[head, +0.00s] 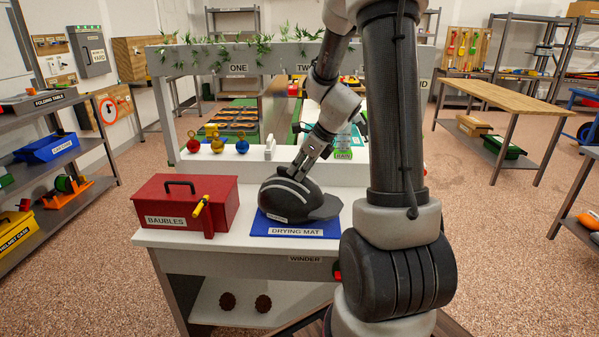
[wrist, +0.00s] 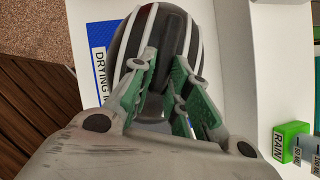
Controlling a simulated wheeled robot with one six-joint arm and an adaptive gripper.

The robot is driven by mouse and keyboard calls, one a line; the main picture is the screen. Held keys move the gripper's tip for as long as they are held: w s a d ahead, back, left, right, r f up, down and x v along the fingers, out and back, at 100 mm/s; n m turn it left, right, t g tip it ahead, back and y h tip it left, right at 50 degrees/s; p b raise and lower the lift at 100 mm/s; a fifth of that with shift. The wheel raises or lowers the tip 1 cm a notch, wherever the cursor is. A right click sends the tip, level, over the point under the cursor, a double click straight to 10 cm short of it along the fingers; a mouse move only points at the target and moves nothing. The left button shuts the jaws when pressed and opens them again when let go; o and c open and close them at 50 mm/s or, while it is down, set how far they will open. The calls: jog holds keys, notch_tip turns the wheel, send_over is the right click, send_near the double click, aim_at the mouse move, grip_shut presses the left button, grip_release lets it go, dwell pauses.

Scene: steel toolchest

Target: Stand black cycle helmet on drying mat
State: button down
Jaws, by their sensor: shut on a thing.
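The black cycle helmet (head: 287,198) with light stripes is over the blue drying mat (head: 262,228) on the white bench. It looks upright, with its peak toward the right in the head view; whether its underside touches the mat cannot be told. My gripper (head: 307,172) comes down onto the helmet's top from above. In the wrist view my gripper's green-padded fingers (wrist: 165,95) are shut on the helmet (wrist: 165,35), at its raised middle ridge. The mat's blue edge and label (wrist: 100,65) show left of the helmet there.
A red BAUBLES box (head: 165,195) with a yellow-handled latch stands close left of the mat. Coloured baubles (head: 215,144) sit on the ledge behind. A green RAIN block (wrist: 291,141) is at the wrist view's right. Bare bench lies in front of the mat.

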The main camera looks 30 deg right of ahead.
jog(key=shift+f, duration=0.25)
jog(key=c, duration=1.4)
grip_release()
jog(key=shift+f, duration=0.1)
jog(key=shift+o, duration=0.2)
